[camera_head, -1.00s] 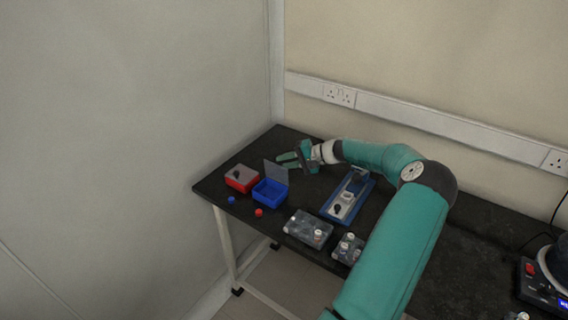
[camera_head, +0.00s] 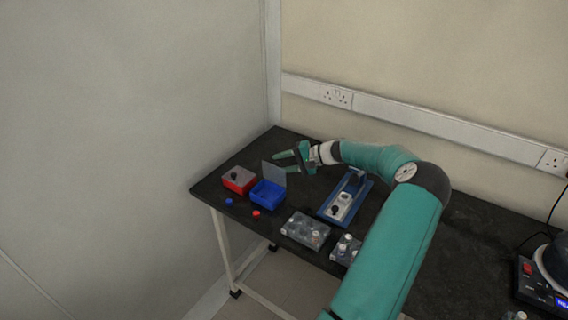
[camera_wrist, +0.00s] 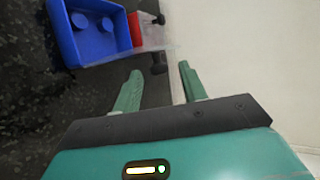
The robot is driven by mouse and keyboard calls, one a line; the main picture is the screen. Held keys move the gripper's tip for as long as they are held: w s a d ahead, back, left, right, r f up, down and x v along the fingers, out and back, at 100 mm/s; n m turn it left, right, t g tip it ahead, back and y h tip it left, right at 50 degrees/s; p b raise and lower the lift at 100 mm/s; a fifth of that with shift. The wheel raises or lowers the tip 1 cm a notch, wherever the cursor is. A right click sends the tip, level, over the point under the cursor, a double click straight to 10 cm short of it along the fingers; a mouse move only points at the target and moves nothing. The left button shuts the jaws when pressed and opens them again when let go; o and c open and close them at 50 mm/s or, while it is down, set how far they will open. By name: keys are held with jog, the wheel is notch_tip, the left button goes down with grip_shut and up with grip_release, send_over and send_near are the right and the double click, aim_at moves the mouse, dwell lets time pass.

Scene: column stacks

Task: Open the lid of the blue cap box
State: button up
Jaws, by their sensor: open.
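The blue cap box (camera_head: 267,195) stands on the dark table with its clear lid (camera_head: 274,174) raised nearly upright at the back edge. In the wrist view the blue box (camera_wrist: 66,42) is at the upper left, with round blue shapes inside. In the wrist view my gripper (camera_wrist: 160,88) also shows spread and empty. I cannot tell whether a finger touches the lid.
A red box (camera_head: 238,180) with a closed grey lid stands left of the blue box. A blue cap (camera_head: 229,201) and a red cap (camera_head: 256,213) lie in front. A blue tray (camera_head: 327,211) and clear-topped boxes (camera_head: 306,230) are to the right. Walls stand behind and left.

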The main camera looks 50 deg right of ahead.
jog(key=v, duration=1.3)
jog(key=shift+s+r, duration=0.15)
jog(key=shift+s, duration=0.2)
jog(key=shift+d, duration=0.1)
